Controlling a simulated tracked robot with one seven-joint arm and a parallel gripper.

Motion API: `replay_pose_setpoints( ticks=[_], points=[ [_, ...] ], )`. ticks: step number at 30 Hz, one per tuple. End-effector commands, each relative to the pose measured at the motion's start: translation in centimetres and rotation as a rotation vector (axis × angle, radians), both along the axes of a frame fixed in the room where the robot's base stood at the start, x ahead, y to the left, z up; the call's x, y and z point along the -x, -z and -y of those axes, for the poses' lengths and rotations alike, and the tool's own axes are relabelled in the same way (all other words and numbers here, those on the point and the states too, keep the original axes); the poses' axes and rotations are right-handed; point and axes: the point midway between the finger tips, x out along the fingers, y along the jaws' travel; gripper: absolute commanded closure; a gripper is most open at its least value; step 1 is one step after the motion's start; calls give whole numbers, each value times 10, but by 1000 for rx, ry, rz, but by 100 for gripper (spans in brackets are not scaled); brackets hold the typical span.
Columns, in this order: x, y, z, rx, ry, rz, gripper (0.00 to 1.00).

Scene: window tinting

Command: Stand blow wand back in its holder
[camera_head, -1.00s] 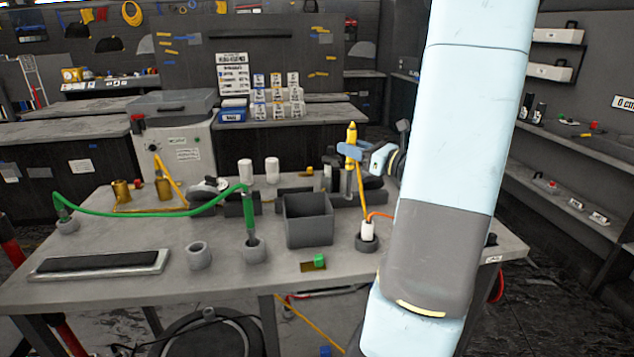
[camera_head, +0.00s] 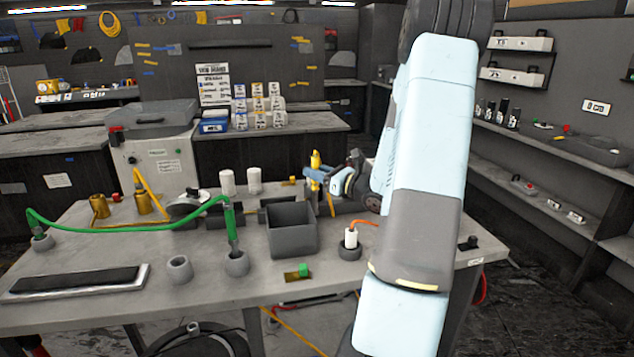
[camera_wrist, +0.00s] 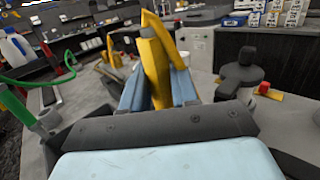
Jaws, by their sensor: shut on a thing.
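My gripper (camera_head: 318,175) is shut on a yellow wand (camera_head: 315,160), apparently the blow wand, above the back of the workbench. In the wrist view the yellow wand (camera_wrist: 154,65) stands roughly upright between the blue fingers of my gripper (camera_wrist: 158,90), with a bent yellow part at its top. An empty grey round holder (camera_head: 180,270) stands near the front of the bench (camera_head: 215,290). A green wand (camera_head: 230,225) on a green hose stands in another grey holder (camera_head: 237,263). I cannot tell which holder belongs to the yellow wand.
A grey open bin (camera_head: 291,232) stands in front of my gripper. A white-topped tool (camera_head: 351,238) with an orange cord stands in a dark cup to its right. White bottles (camera_head: 227,182) and brass pieces (camera_head: 145,203) stand at the back left. A dark pad (camera_head: 75,281) lies front left.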

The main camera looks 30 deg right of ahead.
Motion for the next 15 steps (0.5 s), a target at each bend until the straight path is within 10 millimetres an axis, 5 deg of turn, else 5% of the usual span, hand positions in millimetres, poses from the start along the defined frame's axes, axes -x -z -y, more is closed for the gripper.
replay_pose_setpoints(
  ticks=[7,15],
  points=[
    [-2,29,0,-2,1,-2,100],
    [-1,32,0,0,1,0,100]
  ],
)
